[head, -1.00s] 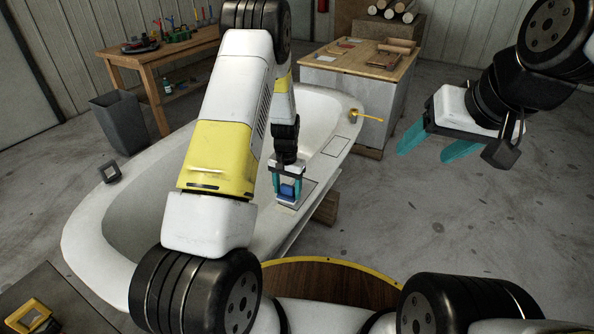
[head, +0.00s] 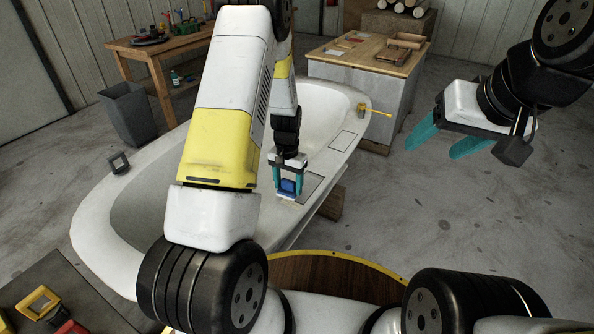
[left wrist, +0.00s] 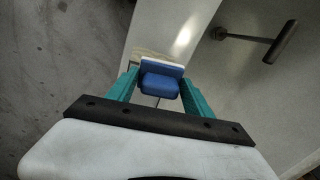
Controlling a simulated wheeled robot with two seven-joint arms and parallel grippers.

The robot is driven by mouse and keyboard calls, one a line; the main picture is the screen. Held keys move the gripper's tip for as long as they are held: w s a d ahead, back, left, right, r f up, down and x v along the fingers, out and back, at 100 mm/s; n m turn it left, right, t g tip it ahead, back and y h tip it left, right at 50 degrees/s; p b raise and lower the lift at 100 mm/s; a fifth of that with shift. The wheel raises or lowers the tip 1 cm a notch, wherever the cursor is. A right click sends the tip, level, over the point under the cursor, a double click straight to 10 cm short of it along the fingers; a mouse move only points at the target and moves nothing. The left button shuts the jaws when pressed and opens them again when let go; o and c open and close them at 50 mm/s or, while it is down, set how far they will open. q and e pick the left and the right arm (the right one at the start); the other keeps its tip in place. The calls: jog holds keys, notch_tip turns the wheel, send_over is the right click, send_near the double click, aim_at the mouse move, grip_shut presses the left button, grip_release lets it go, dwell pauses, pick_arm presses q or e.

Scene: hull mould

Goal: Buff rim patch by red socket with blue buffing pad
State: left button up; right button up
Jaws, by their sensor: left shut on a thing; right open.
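The white hull mould (head: 95,215) stands in the middle of the head view. Its rim bears outlined patches; one square patch (head: 343,141) is bare, another (head: 311,187) lies partly under my left gripper. My left gripper (head: 288,186) is shut on the blue buffing pad (left wrist: 160,86), down at the rim's near side. The pad's pale underside appears to touch the rim, though exact contact is hard to tell. My right gripper (head: 452,142) is open and empty, in the air right of the mould. I cannot make out a red socket for certain.
A yellow piece (head: 376,112) sticks out from the mould's far end, and a dark square fitting (head: 119,163) sits on its left rim. A cabinet (head: 365,95), workbench (head: 150,55) and grey bin (head: 128,112) stand behind. Yellow and red blocks (head: 38,303) lie at bottom left.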

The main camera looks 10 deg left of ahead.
pick_arm(q)
jog(key=shift+r, duration=2.4)
